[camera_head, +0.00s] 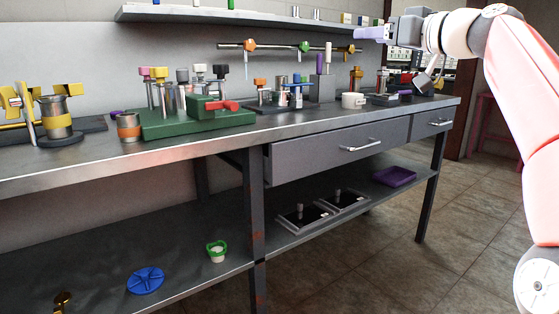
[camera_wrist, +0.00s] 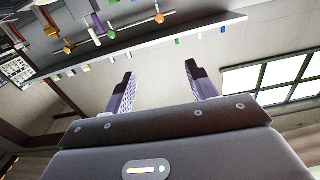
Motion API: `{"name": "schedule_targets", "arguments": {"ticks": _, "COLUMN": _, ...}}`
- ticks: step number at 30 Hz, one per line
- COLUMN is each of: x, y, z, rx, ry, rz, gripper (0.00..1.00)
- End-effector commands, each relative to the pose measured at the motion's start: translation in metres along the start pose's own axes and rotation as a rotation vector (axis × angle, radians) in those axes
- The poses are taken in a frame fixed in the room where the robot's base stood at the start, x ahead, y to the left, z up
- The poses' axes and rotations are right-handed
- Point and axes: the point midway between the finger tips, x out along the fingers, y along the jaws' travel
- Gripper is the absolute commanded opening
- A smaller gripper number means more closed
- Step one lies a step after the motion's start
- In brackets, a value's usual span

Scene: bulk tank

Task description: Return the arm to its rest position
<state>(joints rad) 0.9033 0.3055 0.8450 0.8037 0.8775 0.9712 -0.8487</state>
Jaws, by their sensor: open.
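My gripper (camera_head: 373,34) is raised at the upper right of the head view, above the right part of the workbench and clear of its top. In the wrist view my gripper (camera_wrist: 158,82) shows two dark fingers set wide apart, with nothing between them. Beyond the fingers are the pale wall (camera_wrist: 150,72) and the shelf. My arm (camera_head: 500,60) comes in from the right edge of the head view. Its lower links run down that edge.
A metal workbench (camera_head: 180,152) holds a green fixture (camera_head: 190,120), an orange-banded cup (camera_head: 129,127) and a white cup (camera_head: 353,100). A wall shelf (camera_head: 200,14) and a rail with colored clips (camera_head: 280,47) are near my gripper. The floor (camera_head: 450,200) right of the bench is clear.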

Motion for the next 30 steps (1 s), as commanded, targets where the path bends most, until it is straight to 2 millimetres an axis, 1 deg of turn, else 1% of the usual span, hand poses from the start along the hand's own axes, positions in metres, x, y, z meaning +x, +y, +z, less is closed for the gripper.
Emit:
{"name": "schedule_targets", "arguments": {"ticks": 2, "x": 0.000, "y": 0.000, "z": 0.000, "rx": 0.000, "ry": 0.000, "rz": 0.000, "gripper": 0.57}}
{"name": "schedule_targets", "arguments": {"ticks": 3, "x": 0.006, "y": -0.006, "z": 0.004, "rx": 0.002, "ry": -0.020, "rz": -0.002, "gripper": 0.57}}
{"name": "schedule_targets", "arguments": {"ticks": 11, "x": 0.029, "y": -0.031, "z": 0.032, "rx": 0.020, "ry": -0.135, "rz": 0.013, "gripper": 0.57}}
{"name": "schedule_targets", "arguments": {"ticks": 14, "x": 0.039, "y": -0.046, "z": 0.049, "rx": 0.029, "ry": -0.199, "rz": 0.023, "gripper": 0.57}}
{"name": "schedule_targets", "arguments": {"ticks": 17, "x": 0.048, "y": -0.064, "z": 0.071, "rx": 0.039, "ry": -0.280, "rz": 0.042, "gripper": 0.57}}
{"name": "schedule_targets", "arguments": {"ticks": 20, "x": 0.053, "y": -0.084, "z": 0.097, "rx": 0.051, "ry": -0.372, "rz": 0.072, "gripper": 0.57}}
{"name": "schedule_targets", "arguments": {"ticks": 21, "x": 0.053, "y": -0.092, "z": 0.108, "rx": 0.055, "ry": -0.412, "rz": 0.087, "gripper": 0.57}}
{"name": "schedule_targets", "arguments": {"ticks": 23, "x": 0.050, "y": -0.105, "z": 0.128, "rx": 0.063, "ry": -0.476, "rz": 0.116, "gripper": 0.57}}
{"name": "schedule_targets", "arguments": {"ticks": 26, "x": 0.033, "y": -0.129, "z": 0.164, "rx": 0.077, "ry": -0.596, "rz": 0.185, "gripper": 0.57}}
{"name": "schedule_targets", "arguments": {"ticks": 27, "x": 0.020, "y": -0.139, "z": 0.180, "rx": 0.084, "ry": -0.646, "rz": 0.221, "gripper": 0.57}}
{"name": "schedule_targets", "arguments": {"ticks": 29, "x": -0.004, "y": -0.151, "z": 0.205, "rx": 0.099, "ry": -0.717, "rz": 0.280, "gripper": 0.57}}
{"name": "schedule_targets", "arguments": {"ticks": 30, "x": -0.023, "y": -0.159, "z": 0.221, "rx": 0.111, "ry": -0.757, "rz": 0.320, "gripper": 0.57}}
